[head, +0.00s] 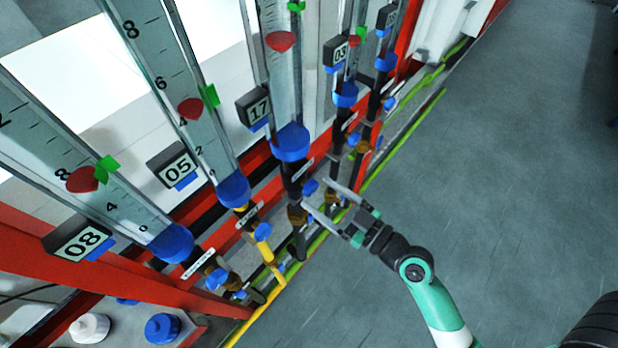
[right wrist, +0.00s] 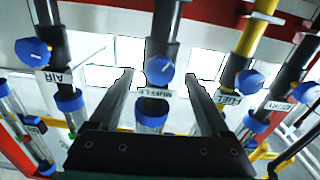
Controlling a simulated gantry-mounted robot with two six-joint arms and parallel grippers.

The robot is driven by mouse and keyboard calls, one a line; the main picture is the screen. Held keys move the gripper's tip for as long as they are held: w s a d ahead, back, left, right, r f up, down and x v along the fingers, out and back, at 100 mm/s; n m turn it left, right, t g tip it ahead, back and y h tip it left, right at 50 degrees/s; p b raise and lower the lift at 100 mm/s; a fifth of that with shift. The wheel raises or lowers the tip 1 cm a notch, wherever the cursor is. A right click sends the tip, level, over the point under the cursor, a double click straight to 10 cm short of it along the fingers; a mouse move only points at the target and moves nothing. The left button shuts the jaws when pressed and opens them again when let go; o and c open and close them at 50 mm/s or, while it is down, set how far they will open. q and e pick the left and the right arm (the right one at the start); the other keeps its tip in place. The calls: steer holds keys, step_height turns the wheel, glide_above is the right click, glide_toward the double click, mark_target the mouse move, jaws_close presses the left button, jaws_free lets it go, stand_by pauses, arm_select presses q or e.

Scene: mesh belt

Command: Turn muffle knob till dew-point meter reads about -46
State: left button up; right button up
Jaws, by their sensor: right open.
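The muffle knob (right wrist: 160,71) is a round blue knob on a dark pipe, above a white label reading MUFFLE (right wrist: 155,93) in the right wrist view. It also shows in the head view (head: 310,186), below the tube with the 17 tag. My right gripper (head: 316,192) is open in front of it. In the right wrist view its fingers (right wrist: 158,77) stand on either side of the knob, with gaps; I cannot tell whether the tips reach its depth. No dew-point meter reading is visible. My left gripper is not in view.
Similar blue knobs sit on both sides: the air knob (right wrist: 32,51) and the fuel knob (right wrist: 249,82). Flow tubes bear number tags such as 05 (head: 174,169) and 08 (head: 79,243). A red frame (head: 100,275) supports them.

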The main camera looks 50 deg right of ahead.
mark_target(314, 190)
steer(key=w, duration=0.4)
steer(key=shift+w+p, duration=0.15)
steer(key=shift+p, duration=0.2)
jaws_close()
